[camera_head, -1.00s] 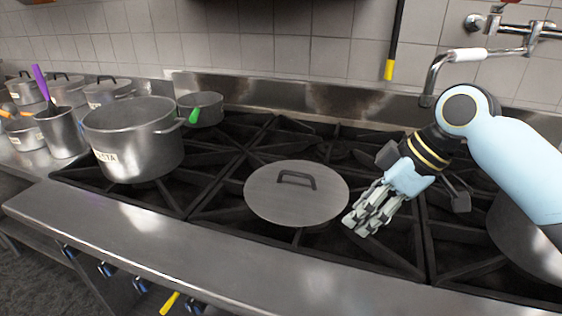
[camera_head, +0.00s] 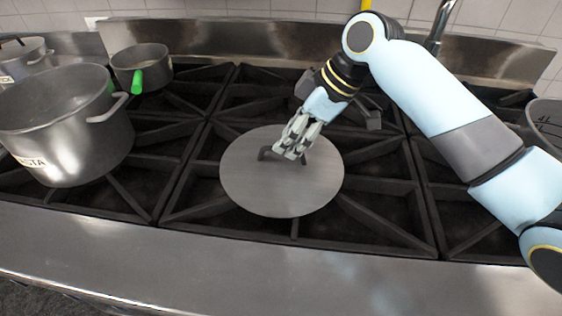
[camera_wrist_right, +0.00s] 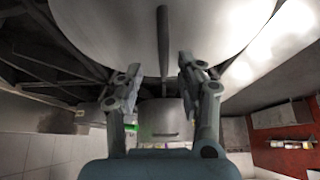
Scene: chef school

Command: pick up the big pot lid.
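The big pot lid (camera_head: 282,190) is a flat grey metal disc with a dark bar handle (camera_head: 266,154). It lies on the stove grates in the middle of the head view. My right gripper (camera_head: 295,148) is over the handle and hides part of it. In the right wrist view the lid (camera_wrist_right: 110,25) fills the top, and the handle (camera_wrist_right: 163,45) lies between the two parted fingers of the right gripper (camera_wrist_right: 157,75). Gaps show on both sides of the handle, so the fingers are open around it. My left gripper is not in view.
A large pasta pot (camera_head: 65,125) stands on the grates at the left. A smaller pan (camera_head: 140,60) with a green-gripped handle is behind it. Another pot edge (camera_head: 547,120) shows at the far right. The steel front ledge (camera_head: 200,250) is clear.

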